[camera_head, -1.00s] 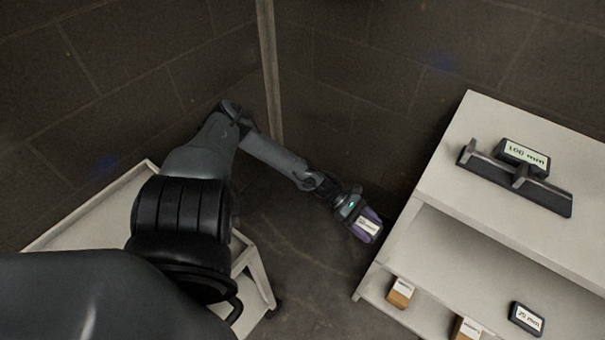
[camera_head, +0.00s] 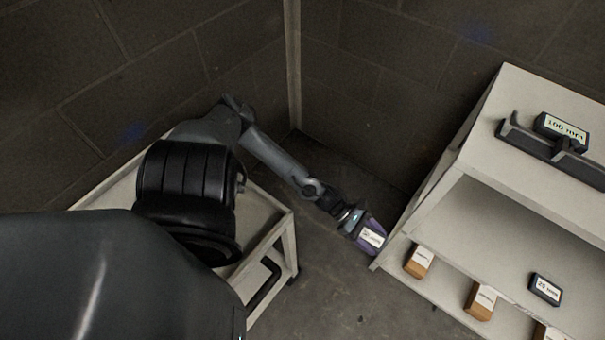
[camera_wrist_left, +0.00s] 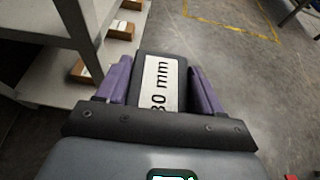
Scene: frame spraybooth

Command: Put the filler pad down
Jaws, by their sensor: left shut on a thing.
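My left gripper (camera_head: 366,236) is shut on a dark pad with a white label, the filler pad (camera_head: 372,237). In the left wrist view the filler pad (camera_wrist_left: 159,84) sits between the two purple fingers of my left gripper (camera_wrist_left: 160,86), and its label reads "80 mm", partly cut off by the gripper body. The gripper holds it in the air over the grey floor, just left of the shelf unit's near end in the head view. My right gripper is not in view.
A pale shelf unit (camera_head: 481,138) stands at the right. A black holder (camera_head: 540,145) with a "100 mm" block (camera_head: 561,131) is on its top. Its lower shelf bears brown blocks (camera_head: 419,262) and a "20 mm" block (camera_head: 545,290). A pale cart (camera_head: 107,191) stands at the left.

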